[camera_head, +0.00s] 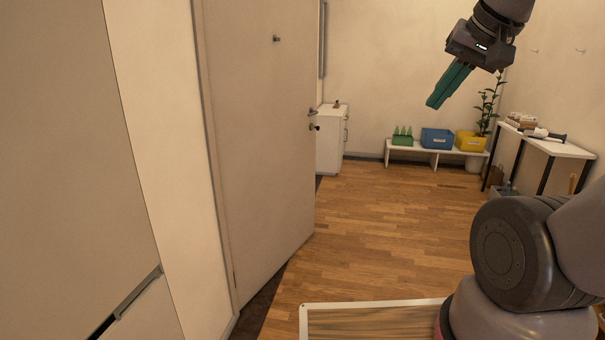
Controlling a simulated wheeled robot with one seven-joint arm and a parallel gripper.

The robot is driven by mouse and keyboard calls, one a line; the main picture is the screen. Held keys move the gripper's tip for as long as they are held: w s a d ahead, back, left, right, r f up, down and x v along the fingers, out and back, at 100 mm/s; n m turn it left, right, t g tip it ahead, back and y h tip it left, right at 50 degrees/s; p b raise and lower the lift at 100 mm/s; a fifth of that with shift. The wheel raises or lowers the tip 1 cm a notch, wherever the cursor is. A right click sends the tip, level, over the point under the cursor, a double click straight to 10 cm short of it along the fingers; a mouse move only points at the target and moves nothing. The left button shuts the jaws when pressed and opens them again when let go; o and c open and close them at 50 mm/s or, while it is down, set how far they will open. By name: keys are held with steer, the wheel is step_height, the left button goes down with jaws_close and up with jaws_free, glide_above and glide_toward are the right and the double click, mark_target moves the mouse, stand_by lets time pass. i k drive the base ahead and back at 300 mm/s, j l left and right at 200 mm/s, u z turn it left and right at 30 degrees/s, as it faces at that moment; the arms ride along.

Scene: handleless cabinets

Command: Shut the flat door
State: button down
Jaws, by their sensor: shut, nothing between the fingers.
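The flat door (262,150) is a plain pale panel on the left side of the head view. It stands ajar, swung out from its frame (207,120) at its left edge, with a dark strip of floor showing beneath it. A metal handle (313,111) and a lock with a key sit near its right edge. My gripper (437,102) hangs in the air at the upper right, its teal fingers together, pointing down and left. It holds nothing and is well apart from the door.
A white cabinet (331,140) stands behind the door's free edge. A low white bench (437,151) with green, blue and yellow boxes is at the back wall. A white table (545,143) stands at the right. The wooden floor (390,220) between is clear.

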mark_target(263, 89)
steer(key=i, duration=1.25)
steer(key=i+l+u, duration=0.1)
steer(key=i, duration=1.1)
steer(key=i+l, duration=0.15)
steer(key=i, duration=1.1)
